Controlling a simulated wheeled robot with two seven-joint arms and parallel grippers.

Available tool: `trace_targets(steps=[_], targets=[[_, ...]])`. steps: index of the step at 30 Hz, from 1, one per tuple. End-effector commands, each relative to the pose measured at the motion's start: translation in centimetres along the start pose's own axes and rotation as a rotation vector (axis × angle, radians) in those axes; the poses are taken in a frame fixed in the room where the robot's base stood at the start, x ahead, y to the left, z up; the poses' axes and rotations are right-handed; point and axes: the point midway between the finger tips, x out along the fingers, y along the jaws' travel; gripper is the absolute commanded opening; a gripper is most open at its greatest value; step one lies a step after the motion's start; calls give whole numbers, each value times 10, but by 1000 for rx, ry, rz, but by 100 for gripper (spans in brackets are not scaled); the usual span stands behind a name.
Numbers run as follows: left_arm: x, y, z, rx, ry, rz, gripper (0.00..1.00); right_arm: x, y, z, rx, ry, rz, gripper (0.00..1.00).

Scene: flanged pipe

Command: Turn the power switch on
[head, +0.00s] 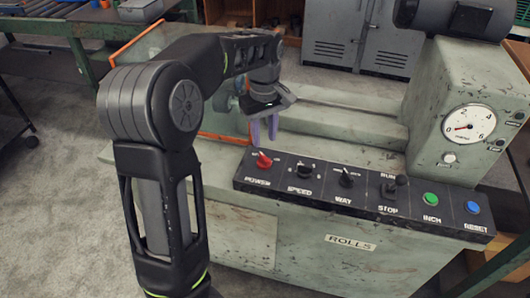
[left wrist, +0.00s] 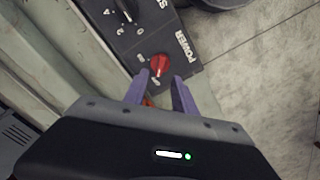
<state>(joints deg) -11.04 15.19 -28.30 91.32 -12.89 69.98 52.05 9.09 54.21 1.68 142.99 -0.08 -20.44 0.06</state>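The power switch is a red rotary knob (head: 264,160) at the left end of the black control panel (head: 330,196), above the word POWER. In the left wrist view the red knob (left wrist: 160,65) lies just beyond the fingertips, roughly between their lines. My left gripper (head: 263,132) points down with purple fingers, above and slightly behind the knob in the head view. In the left wrist view its two fingers (left wrist: 160,77) are apart with nothing held between them. Contact with the knob is not visible. My right gripper is not in view.
The panel also carries a speed knob (head: 305,170), a way knob (head: 347,178), a run/stop lever (head: 392,187), a green inch button (head: 431,199) and a blue reset button (head: 473,207). A gauge (head: 468,124) is on the machine housing at right. Orange-edged clear guard (head: 225,137) stands behind my left arm.

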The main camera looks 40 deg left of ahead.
Motion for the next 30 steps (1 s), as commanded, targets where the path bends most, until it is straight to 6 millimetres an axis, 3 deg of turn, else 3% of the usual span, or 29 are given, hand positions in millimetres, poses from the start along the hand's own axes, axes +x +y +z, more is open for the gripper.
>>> trace_targets(steps=[15,25,30], targets=[[68,-1,0,-1,-1,-2,33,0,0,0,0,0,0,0],[71,0,0,0,-1,0,32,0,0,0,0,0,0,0],[71,0,0,0,-1,0,18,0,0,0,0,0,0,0]])
